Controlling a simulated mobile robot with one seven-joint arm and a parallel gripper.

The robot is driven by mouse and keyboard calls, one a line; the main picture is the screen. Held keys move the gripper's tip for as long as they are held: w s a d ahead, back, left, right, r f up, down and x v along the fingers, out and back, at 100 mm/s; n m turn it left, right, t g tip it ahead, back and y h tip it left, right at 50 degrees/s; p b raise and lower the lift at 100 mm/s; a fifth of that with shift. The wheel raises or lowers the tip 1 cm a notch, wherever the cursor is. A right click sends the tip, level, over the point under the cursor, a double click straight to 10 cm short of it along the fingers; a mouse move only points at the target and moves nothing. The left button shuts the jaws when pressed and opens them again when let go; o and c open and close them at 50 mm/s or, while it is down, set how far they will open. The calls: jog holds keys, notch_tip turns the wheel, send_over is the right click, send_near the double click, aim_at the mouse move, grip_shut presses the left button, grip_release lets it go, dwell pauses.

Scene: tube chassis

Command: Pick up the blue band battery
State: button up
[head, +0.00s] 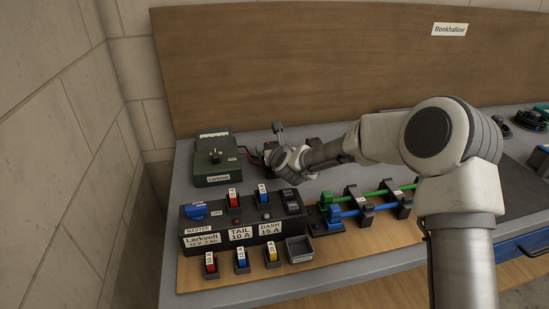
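My gripper (277,157) is at the back of the bench, just right of a dark green box (213,162) labelled Larkvolt. Its fingertips are small and partly hidden by my wrist, so I cannot tell whether they are open or shut. I cannot pick out a battery with a blue band for certain. A dark object with some red shows close by my gripper, mostly hidden. Small blue-marked pieces stand on the front board (241,259) and on the black panel (263,192); they look like fuses.
The black panel (205,226) has a blue master switch (196,211). Red (210,263) and yellow (271,253) pieces and a small grey tray (300,250) line the front. Green and blue tubes (352,210) lie in clamps to the right. A wooden backboard (300,60) rises behind.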

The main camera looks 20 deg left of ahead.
grip_shut()
jog(key=shift+r, duration=0.15)
dwell(0.4)
